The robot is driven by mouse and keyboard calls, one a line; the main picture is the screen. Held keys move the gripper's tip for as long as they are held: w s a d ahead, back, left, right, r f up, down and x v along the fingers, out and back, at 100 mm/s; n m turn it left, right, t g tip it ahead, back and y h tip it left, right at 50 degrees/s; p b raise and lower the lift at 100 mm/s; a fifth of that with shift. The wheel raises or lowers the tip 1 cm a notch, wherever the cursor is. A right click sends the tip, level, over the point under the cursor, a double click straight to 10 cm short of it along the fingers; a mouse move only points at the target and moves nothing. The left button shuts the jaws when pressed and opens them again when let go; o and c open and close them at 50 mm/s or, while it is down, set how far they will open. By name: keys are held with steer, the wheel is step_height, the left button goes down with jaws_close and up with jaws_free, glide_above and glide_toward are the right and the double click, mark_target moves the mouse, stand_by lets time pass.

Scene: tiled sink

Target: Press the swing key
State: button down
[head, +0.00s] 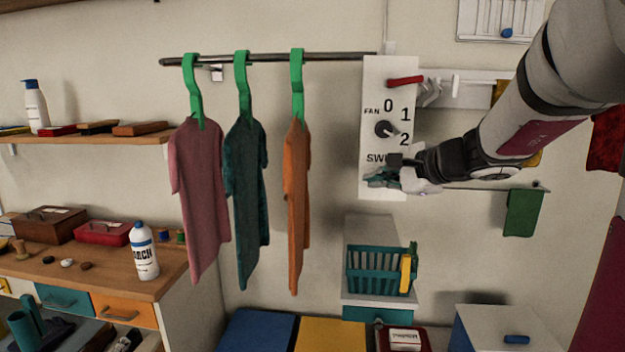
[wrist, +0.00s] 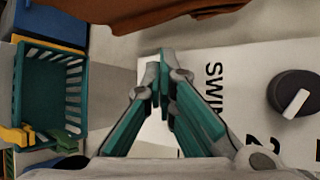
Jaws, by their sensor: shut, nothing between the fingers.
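A white control panel (head: 374,88) hangs on the wall right of the rail. It carries a dark round fan dial (head: 384,129) with the numbers 0, 1 and 2, and below it a partly covered "SWING" label (head: 375,158). My gripper (head: 374,178) is in front of the panel's lower part, just under the label. Its teal fingers are shut with nothing between them. In the wrist view the closed fingertips (wrist: 159,72) point at the panel beside the label (wrist: 213,88), and the dial (wrist: 295,94) is at the right. The swing key itself does not show; my fingers may hide it.
A red lever (head: 405,81) sticks out at the panel's top. A rail (head: 270,57) with hanging shirts is to the left. A teal basket (head: 378,272) stands below the panel. A green cloth (head: 523,213) hangs right, near my arm.

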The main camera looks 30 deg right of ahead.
stand_by(0.4)
steer(key=shift+s+a, duration=0.5)
steer(key=shift+s, duration=0.25)
steer(key=s+a, duration=0.1)
steer(key=s, duration=0.1)
steer(key=s+a, duration=0.2)
steer(key=s, duration=0.1)
steer(key=shift+a, duration=0.2)
stand_by(0.3)
